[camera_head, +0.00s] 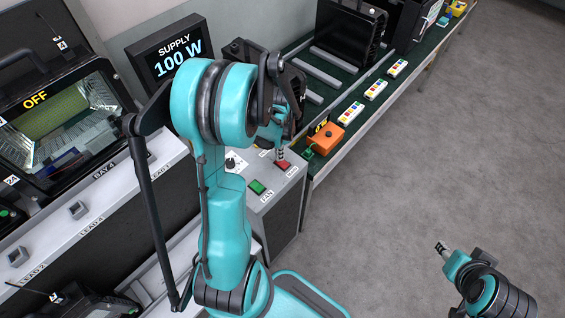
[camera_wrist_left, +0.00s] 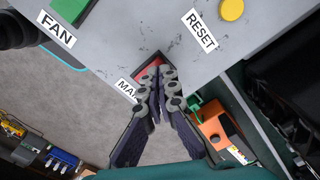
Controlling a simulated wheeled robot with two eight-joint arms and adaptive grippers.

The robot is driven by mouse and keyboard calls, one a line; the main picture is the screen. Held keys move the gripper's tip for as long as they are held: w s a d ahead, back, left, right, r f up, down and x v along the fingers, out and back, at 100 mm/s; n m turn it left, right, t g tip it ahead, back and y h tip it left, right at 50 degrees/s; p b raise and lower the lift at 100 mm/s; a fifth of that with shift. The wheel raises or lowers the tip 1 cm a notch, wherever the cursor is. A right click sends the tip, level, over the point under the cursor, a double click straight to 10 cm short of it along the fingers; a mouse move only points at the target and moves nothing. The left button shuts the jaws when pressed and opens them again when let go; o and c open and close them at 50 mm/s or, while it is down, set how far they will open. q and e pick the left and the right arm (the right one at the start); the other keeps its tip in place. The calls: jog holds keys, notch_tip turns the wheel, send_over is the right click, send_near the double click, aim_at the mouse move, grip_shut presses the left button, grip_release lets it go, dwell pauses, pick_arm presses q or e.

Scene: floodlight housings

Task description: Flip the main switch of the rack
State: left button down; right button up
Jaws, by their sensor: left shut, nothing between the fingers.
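The main switch is a red rocker (camera_head: 283,165) on the sloped grey panel at the end of the rack. In the left wrist view the red switch (camera_wrist_left: 147,66) sits in a dark recess beside a partly covered label starting "MA". My left gripper (camera_head: 281,153) is shut and empty, its fingertips right at the switch. In the wrist view the left fingertips (camera_wrist_left: 158,74) cover part of the red switch; I cannot tell whether they touch it. My right gripper (camera_head: 441,248) is low over the floor at the right, far from the panel.
A green FAN switch (camera_head: 257,187) and a yellow RESET button (camera_wrist_left: 231,9) share the panel. A screen (camera_head: 171,53) reads "SUPPLY 100 W". A lamp housing (camera_head: 62,120) shows "OFF". An orange box (camera_head: 327,138) stands on the green bench beside the panel. The floor at right is clear.

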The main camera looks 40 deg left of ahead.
pick_arm(q)
jog(key=shift+f+b, duration=0.55)
jog(key=shift+f, duration=0.05)
dwell(0.3)
jog(key=shift+r+p, duration=2.55)
jog(key=shift+r, duration=1)
jog(key=shift+d, duration=0.1)
jog(key=s+d+r+n+t+b, duration=0.3)
jog(key=d, duration=0.6)
jog(key=s+d+r+n+t+b, duration=0.4)
jog(key=d, duration=0.5)
jog(key=shift+s+r, duration=0.25)
jog(key=shift+r, duration=0.05)
